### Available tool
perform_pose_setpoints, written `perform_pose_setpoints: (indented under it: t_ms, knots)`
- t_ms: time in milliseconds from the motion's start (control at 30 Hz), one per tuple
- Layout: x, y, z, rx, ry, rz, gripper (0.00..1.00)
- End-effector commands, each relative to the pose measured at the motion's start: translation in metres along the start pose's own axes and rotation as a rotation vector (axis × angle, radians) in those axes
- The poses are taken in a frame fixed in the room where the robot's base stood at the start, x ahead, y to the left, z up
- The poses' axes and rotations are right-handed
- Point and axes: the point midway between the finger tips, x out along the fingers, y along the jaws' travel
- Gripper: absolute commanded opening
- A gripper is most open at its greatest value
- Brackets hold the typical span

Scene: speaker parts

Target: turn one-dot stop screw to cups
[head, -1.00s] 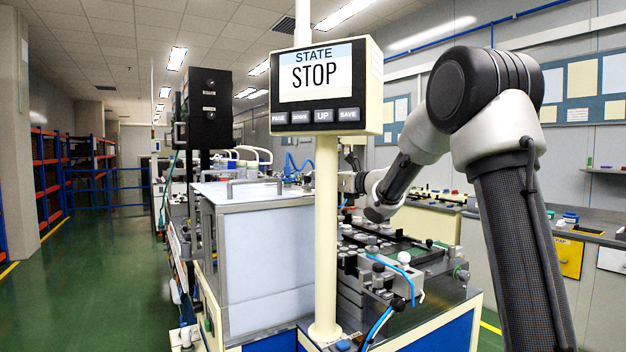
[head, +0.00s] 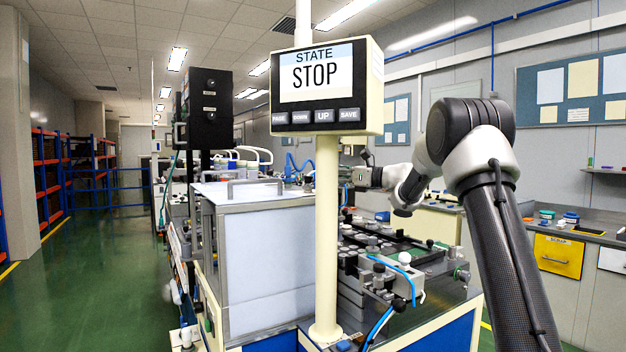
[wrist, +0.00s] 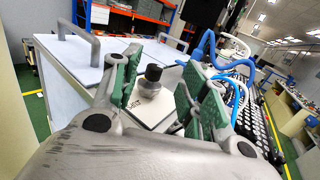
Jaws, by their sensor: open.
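My gripper (wrist: 162,88) is open, with one green-padded finger to the left of the knob and one to the right. I see no clear contact.
The display post (head: 326,230) stands in front, its screen reading STOP. A metal box with a bar handle (head: 256,183) is left of it. In the wrist view, blue hoses (wrist: 210,50) run close to the right finger.

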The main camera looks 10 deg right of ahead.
Motion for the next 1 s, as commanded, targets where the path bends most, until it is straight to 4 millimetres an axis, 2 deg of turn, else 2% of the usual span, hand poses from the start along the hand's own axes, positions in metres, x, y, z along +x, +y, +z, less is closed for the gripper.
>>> perform_pose_setpoints:
  t_ms: [33, 200, 500, 700, 1000]
  knots:
    - [-0.002, -0.007, -0.006, 0.006, 0.012, 0.043, 0.44]
    - [0.001, -0.007, -0.015, 0.022, 0.039, 0.127, 0.44]
    - [0.05, 0.0, -0.017, 0.022, 0.038, 0.127, 0.44]
    - [0.07, 0.002, -0.017, 0.021, 0.039, 0.125, 0.44]
    - [0.073, 0.002, -0.017, 0.022, 0.039, 0.123, 0.44]
